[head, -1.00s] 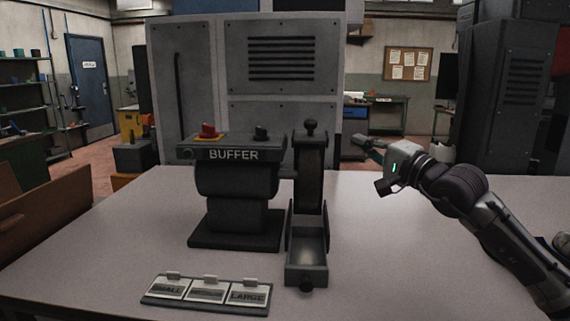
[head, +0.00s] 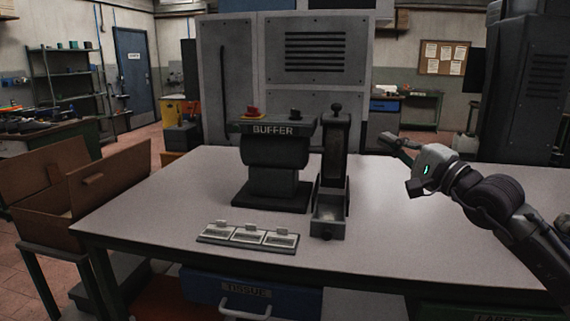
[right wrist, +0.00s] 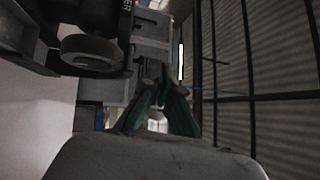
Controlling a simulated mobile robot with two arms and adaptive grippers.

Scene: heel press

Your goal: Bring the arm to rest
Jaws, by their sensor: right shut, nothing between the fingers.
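My right arm (head: 490,198) comes in from the right edge of the head view and is raised over the right part of the table. My right gripper (head: 383,139) points left, toward the machine side, and is apart from the buffer and its side unit. In the right wrist view the fingers (right wrist: 160,92) meet at the tips with nothing between them. The black buffer machine (head: 275,150) stands on the table, with a red button (head: 252,112) on top. My left gripper is not in view.
The grey table (head: 420,240) is clear on its right half. A tall narrow unit with a tray (head: 328,215) stands beside the buffer. A rack of size cards (head: 247,236) lies in front. An open brown box (head: 108,185) is at the left. A blue tissue drawer (head: 250,290) is below the table.

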